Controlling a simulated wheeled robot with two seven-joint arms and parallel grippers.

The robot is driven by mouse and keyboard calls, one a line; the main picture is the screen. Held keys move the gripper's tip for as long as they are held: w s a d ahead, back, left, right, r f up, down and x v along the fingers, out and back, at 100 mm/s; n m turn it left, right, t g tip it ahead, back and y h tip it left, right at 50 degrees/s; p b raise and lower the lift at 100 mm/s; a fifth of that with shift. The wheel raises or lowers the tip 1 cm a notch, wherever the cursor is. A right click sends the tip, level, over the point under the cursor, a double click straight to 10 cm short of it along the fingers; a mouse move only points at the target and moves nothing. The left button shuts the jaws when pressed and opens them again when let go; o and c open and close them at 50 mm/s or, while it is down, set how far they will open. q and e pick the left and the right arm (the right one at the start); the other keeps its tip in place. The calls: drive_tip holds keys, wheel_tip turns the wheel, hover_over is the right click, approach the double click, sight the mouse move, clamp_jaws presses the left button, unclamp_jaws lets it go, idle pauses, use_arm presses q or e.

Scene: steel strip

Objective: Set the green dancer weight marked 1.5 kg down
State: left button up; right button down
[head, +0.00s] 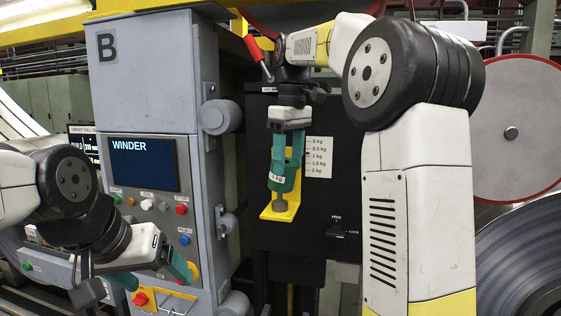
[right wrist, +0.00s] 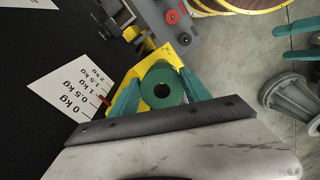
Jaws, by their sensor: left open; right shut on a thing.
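The green weight (head: 277,184) hangs upright between the fingers of my right gripper (head: 286,160) in the head view; its white label is partly legible. The right gripper is shut on it. In the right wrist view the weight (right wrist: 161,73) shows end-on, with a dark central hole, and the right gripper's teal fingers (right wrist: 161,92) are on both sides. A yellow bracket (head: 292,210) with a grey knob is just below the weight; I cannot tell whether they touch. My left gripper (head: 160,278) is open and empty, low in front of the winder cabinet.
A white scale card (head: 319,158) marked in kg, with a red pointer, is on the black panel beside the weight. The grey winder cabinet (head: 150,60) with screen and buttons stands to the left. A red-handled lever (head: 257,55) is above. A steel coil (head: 525,250) is at right.

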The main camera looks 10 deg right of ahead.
drive_tip(key=shift+r, duration=0.1)
drive_tip(key=shift+c, duration=2.2)
unclamp_jaws()
drive_tip(key=shift+r, duration=0.25)
wheel_tip(320, 180, up, 3)
drive_tip(key=shift+f, duration=0.1)
drive_tip(key=s+a+r, duration=0.1)
drive_tip(key=s+a, duration=0.2)
drive_tip(key=s, duration=1.2)
drive_tip(key=shift+s+a+r, duration=0.2)
drive_tip(key=shift+s+r, duration=0.1)
drive_tip(key=shift+s, duration=0.05)
